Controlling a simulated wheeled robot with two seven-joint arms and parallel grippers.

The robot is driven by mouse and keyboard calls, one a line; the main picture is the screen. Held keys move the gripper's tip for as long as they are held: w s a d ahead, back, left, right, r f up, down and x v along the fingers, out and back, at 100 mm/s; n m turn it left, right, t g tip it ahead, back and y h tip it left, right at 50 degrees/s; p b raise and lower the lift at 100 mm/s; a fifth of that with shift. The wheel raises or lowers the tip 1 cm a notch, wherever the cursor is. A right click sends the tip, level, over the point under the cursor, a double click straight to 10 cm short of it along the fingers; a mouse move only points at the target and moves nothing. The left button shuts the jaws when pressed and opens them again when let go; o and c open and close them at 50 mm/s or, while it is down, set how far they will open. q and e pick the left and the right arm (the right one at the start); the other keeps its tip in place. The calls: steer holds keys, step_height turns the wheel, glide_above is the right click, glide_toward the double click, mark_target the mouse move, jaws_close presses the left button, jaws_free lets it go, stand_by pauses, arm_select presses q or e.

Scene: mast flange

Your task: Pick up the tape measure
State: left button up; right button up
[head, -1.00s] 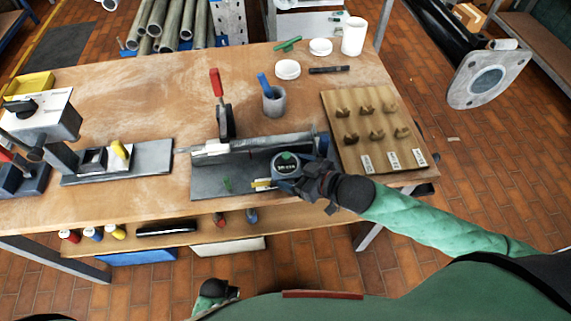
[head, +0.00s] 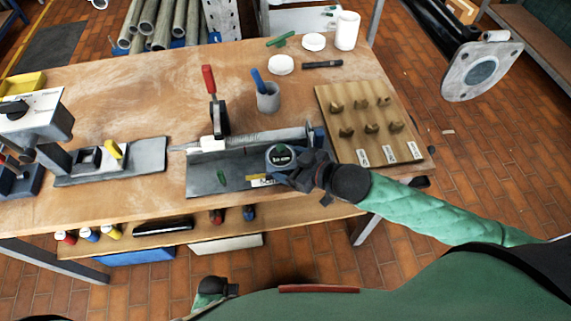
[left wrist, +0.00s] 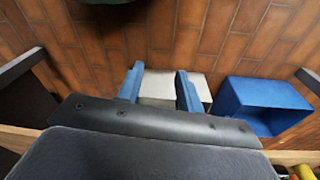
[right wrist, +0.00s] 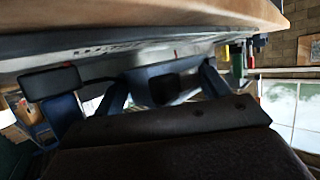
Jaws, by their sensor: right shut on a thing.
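The tape measure (head: 279,157) has a dark body and a round face with a green mark and white lettering. A short yellow strip (head: 256,178) shows at its lower left. My right gripper (head: 292,172) is shut on the tape measure, over the dark mat by the front edge of the bench. Whether it touches the mat is hard to tell. In the right wrist view the blue fingers (right wrist: 165,88) close on a dark block, the tape measure. My left gripper (left wrist: 160,85) is open and empty, with a pale box beyond its fingers.
A long grey tube (head: 250,138) lies behind the tape measure. A wooden board (head: 345,105) with several knobs and labels is to the right. A cup with a blue pen (head: 268,100) and a red-handled clamp (head: 213,100) stand behind. The bench middle at the back left is clear.

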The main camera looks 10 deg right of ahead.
mark_target(286, 159)
step_height(286, 159, up, 7)
steer(key=shift+f+b, duration=0.1)
steer(key=shift+b, duration=0.55)
steer(key=shift+r, duration=0.8)
arm_select(q)
step_height(286, 159, up, 8)
steer(key=w+d, duration=0.1)
steer(key=w, duration=0.1)
arm_select(e)
steer(key=shift+r, duration=0.3)
arm_select(q)
steer(key=s+a+f+p, duration=0.2)
steer(key=f+p, duration=0.1)
steer(key=f, duration=0.7)
steer(key=s+a+f+t+p, duration=0.1)
steer(key=s+a+f+p, duration=0.1)
steer(key=f, duration=0.8)
steer(key=shift+s+a+p, duration=0.4)
steer(key=shift+s+p, duration=0.2)
steer(key=shift+p, duration=0.5)
arm_select(e)
step_height(286, 159, up, 7)
steer(key=shift+r, duration=0.2)
